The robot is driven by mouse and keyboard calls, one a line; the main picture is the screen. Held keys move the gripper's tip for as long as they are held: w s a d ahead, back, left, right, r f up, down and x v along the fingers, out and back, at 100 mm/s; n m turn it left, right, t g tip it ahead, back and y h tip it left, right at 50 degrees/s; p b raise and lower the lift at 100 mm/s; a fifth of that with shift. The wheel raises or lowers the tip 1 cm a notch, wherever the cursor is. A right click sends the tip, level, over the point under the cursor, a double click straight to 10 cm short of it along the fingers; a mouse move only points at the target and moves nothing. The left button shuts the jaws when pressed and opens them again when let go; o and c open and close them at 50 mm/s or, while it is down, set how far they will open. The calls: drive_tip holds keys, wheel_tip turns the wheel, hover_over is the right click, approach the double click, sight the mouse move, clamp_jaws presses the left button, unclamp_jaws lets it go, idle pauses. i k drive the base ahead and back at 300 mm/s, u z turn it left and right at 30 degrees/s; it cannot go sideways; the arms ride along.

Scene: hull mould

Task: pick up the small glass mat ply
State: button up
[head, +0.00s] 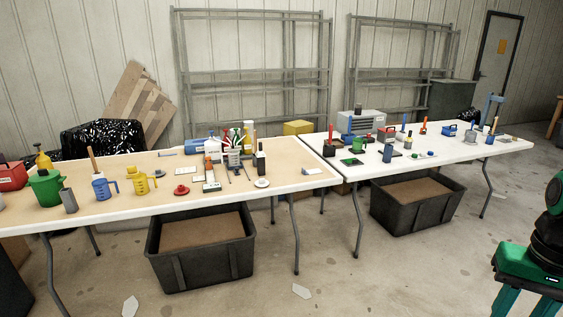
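I cannot tell for sure which piece is the small glass mat ply. My gripper (526,306) is at the bottom right, pointing down, well apart from all of these. Its green fingers are spread with floor showing between them; the tips are cut off by the frame.
Two long tables, left (120,208) and right (440,153), carry bottles, jugs and tools. Black bins with brown contents stand underneath, one left (200,268) and one right (415,215). Metal racks (250,70) line the wall. The floor before the tables is mostly clear.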

sight(318, 171)
drive_tip(key=i, duration=0.6)
drive_tip(key=u, duration=0.65)
drive_tip(key=i, duration=0.9)
drive_tip(key=u, duration=0.35)
drive_tip(key=i, duration=1.1)
drive_tip(key=z, duration=0.9)
drive_tip(key=i, duration=0.5)
drive_tip(key=z, duration=0.3)
